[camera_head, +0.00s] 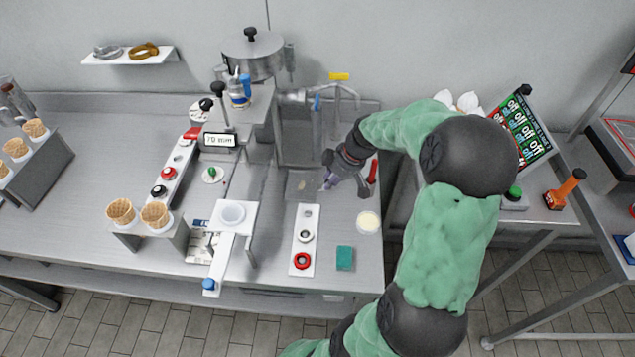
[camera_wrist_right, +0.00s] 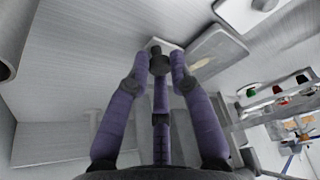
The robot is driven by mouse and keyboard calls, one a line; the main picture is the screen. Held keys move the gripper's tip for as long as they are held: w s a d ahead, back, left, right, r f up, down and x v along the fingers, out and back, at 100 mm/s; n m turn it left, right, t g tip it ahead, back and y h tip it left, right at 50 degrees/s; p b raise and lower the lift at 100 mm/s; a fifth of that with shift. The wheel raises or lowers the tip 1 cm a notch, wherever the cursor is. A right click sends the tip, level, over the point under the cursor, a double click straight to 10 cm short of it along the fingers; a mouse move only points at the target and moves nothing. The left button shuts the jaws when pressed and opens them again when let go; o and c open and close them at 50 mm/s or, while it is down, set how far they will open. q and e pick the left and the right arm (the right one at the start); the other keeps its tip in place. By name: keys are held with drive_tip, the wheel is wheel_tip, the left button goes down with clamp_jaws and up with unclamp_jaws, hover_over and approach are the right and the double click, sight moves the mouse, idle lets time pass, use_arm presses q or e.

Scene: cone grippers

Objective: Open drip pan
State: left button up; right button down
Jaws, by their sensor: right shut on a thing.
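The drip pan (camera_head: 301,184) looks like a shallow grey metal tray lying on the steel counter below the machine's spouts. In the right wrist view a grey tray (camera_wrist_right: 216,56) with a pale smear lies just beyond the fingers. My right gripper (camera_head: 328,182) is at the pan's right side, pointing down and left. In the right wrist view its purple fingers (camera_wrist_right: 161,72) are closed around a small dark knob (camera_wrist_right: 159,58). The knob seems to belong to the pan, but the join is hard to see. My left gripper is out of view.
The machine (camera_head: 252,110) stands behind the pan. A white strip with buttons (camera_head: 305,240), a green sponge (camera_head: 344,258) and a pale round cup (camera_head: 368,222) are in front. Cones in a holder (camera_head: 150,229) stand left. The counter between strip and sponge is clear.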

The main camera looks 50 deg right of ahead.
drive_tip(key=shift+d+r, duration=0.2)
drive_tip(key=c, duration=1.3)
unclamp_jaws()
drive_tip(key=shift+c, duration=0.2)
drive_tip(key=shift+o, duration=1.2)
drive_tip(key=shift+a, duration=0.1)
drive_tip(key=shift+f, duration=0.1)
drive_tip(key=v, duration=1.2)
